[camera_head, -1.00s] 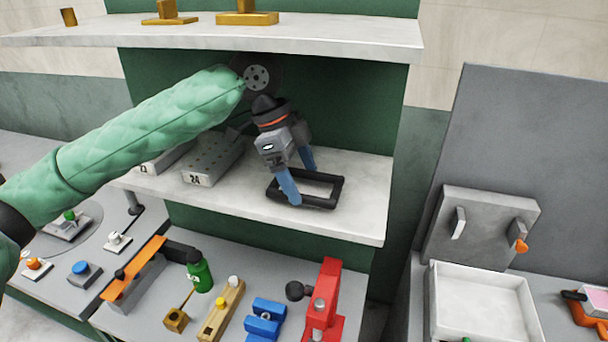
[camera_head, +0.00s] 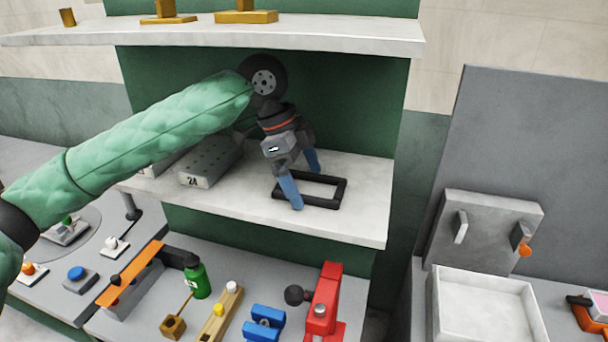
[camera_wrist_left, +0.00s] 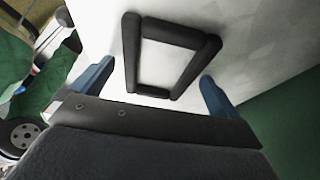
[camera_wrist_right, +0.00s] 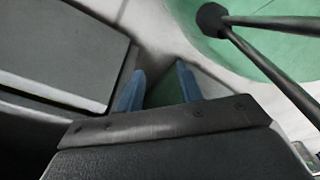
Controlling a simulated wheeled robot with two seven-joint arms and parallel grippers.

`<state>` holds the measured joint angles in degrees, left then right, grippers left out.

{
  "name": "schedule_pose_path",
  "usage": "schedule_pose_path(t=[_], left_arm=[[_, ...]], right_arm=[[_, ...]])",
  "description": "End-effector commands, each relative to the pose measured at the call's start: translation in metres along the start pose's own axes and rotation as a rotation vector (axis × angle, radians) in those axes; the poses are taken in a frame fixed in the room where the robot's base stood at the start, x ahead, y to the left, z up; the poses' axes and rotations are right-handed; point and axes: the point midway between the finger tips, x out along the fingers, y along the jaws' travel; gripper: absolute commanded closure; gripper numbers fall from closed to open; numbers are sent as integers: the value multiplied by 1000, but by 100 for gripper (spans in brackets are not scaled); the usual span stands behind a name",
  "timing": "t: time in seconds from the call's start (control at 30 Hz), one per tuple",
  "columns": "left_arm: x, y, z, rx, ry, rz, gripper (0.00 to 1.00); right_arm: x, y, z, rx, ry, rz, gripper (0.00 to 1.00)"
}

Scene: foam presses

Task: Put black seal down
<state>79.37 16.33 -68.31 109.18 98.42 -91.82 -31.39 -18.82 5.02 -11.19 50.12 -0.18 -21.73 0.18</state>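The black seal (camera_head: 342,193), a dark rectangular frame with an open middle, lies on the pale middle shelf. It also shows in the left wrist view (camera_wrist_left: 131,50), ahead of my left gripper. My left gripper (camera_head: 306,188) is at the seal's left part, its blue fingers pointing down to it. In the left wrist view its fingers (camera_wrist_left: 157,71) stand wide apart with the seal between and beyond them, a gap showing on both sides. My right gripper (camera_wrist_right: 160,68) shows only in its own wrist view, fingers partly apart with nothing between them.
A perforated grey block marked 24 (camera_head: 212,162) stands left on the same shelf (camera_head: 362,222). An upper shelf (camera_head: 340,36) overhangs. Below are a green bottle (camera_head: 197,281), blue blocks (camera_head: 264,322) and a red press (camera_head: 324,300). A white tray (camera_head: 485,275) stands right. Shelf room right of the seal is clear.

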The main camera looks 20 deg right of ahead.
Motion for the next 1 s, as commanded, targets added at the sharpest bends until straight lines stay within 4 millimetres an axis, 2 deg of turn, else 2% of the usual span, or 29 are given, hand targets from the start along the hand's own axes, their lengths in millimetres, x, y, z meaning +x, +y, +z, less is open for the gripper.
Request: schedule_pose_path(t=[0.23,0.4,0.5,1.0], left_arm=[[-1,0,0,0,0,-1,0],[-10,0,-2,-1,0,0,0],[-18,0,-2,-1,1,0,0],[-52,0,86,-3,0,0,0]], right_arm=[[0,0,0,0,0,0,64],[-6,0,0,0,8,0,64],[-4,-3,27,-1,-18,-3,64],[-13,-3,89,-2,-58,-4,64]])
